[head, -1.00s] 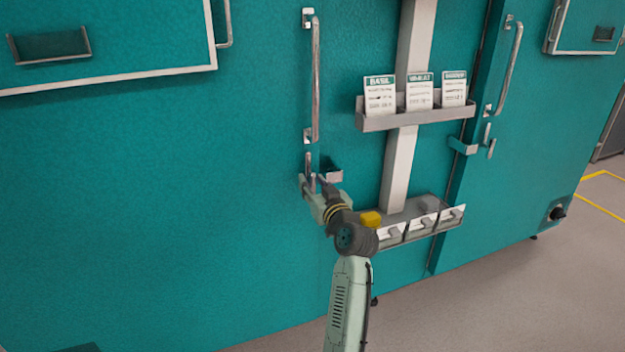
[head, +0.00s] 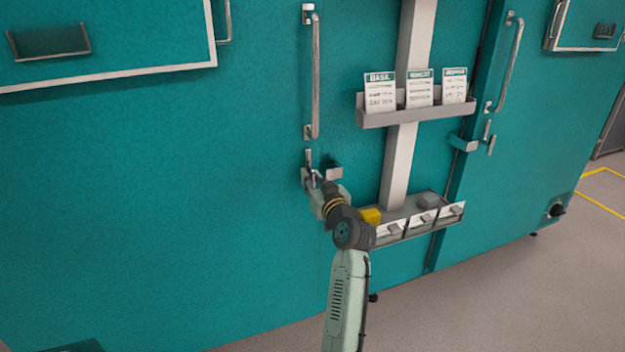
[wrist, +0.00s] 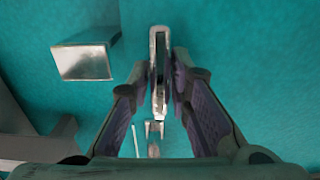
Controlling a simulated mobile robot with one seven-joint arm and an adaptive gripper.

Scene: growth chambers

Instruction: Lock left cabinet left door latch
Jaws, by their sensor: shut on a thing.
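The latch of the left cabinet's left door is a small metal lever (head: 308,157), just below the long vertical door handle (head: 315,80). In the wrist view the lever (wrist: 160,60) runs lengthwise between my two finger pads. My gripper (head: 311,178) is shut on it; it also shows in the wrist view (wrist: 163,78). A metal catch bracket (head: 333,171) sticks out just right of the lever. It shows at the upper left of the wrist view (wrist: 84,58), apart from the lever. My fingers hide part of the lever in the head view.
A card holder (head: 412,115) and a lower tray (head: 412,212) with a yellow block (head: 370,216) project from the cabinet front, right of my gripper. Another door handle (head: 507,65) and catch (head: 463,143) are farther right. The door surface to the left is clear.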

